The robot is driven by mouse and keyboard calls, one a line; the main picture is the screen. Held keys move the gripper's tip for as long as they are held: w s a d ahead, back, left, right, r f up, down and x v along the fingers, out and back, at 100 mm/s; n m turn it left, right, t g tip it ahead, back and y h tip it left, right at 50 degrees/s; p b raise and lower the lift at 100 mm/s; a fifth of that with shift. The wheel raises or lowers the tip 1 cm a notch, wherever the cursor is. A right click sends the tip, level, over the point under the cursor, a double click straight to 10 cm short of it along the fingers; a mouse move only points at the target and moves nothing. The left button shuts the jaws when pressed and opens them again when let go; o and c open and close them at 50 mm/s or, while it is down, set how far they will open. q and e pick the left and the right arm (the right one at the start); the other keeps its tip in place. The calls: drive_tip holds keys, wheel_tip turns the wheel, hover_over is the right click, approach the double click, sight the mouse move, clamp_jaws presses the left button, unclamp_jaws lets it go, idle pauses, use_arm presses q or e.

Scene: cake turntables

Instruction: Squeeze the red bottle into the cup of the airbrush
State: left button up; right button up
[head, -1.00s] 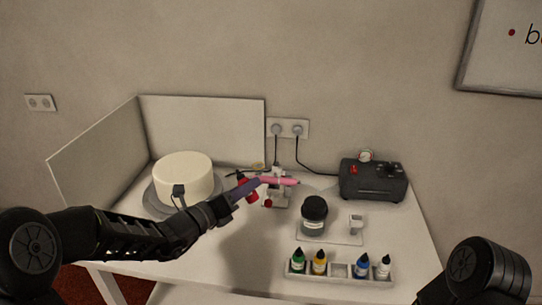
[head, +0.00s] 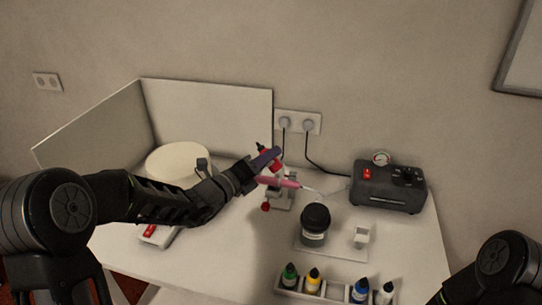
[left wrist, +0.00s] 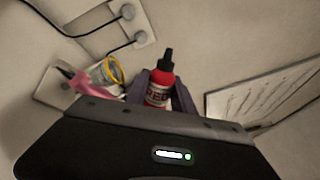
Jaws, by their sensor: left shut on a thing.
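The red bottle (head: 277,167) with its black nozzle is in my left gripper (head: 265,159), above the table. It leans in the head view, nozzle toward the upper left. In the left wrist view, the bottle (left wrist: 157,93) sits between the purple fingers of my left gripper (left wrist: 160,92), which are shut on it. The pink airbrush (head: 284,183) lies across its stand just below the bottle; the pink body (left wrist: 92,84) also shows in the left wrist view, left of the bottle. A yellow ring (left wrist: 114,70) is beside it. The cup is not clear in the head view. My right gripper is out of view.
A dark lidded jar (head: 315,222) stands right of the airbrush. A rack (head: 331,295) with several colour bottles is at the front. A black compressor (head: 388,184) stands at the back right. A white cake (head: 180,160) is at left, partly behind my left arm.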

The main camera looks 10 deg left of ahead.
use_arm(q)
drive_tip(key=shift+w+d, duration=0.1)
drive_tip(key=n+p, duration=0.2)
drive_tip(key=p, duration=0.1)
drive_tip(key=shift+d+r+n, duration=0.1)
drive_tip(key=shift+d+n, duration=0.05)
drive_tip(key=shift+n, duration=0.25)
drive_tip(key=n+p, duration=0.2)
drive_tip(key=n, duration=0.1)
drive_tip(key=n+p, duration=0.1)
drive_tip(key=shift+s+d+n, duration=0.2)
drive_tip(key=shift+s+n, duration=0.1)
drive_tip(key=n+p, duration=0.4)
drive_tip(key=shift+w+a+r, duration=0.15)
drive_tip(key=shift+a+r, duration=0.15)
drive_tip(key=shift+r, duration=0.05)
drive_tip(key=n+p, duration=0.3)
drive_tip(key=shift+w+a+r, duration=0.1)
drive_tip(key=shift+w+a, duration=0.05)
drive_tip(key=o, duration=0.4)
clamp_jaws()
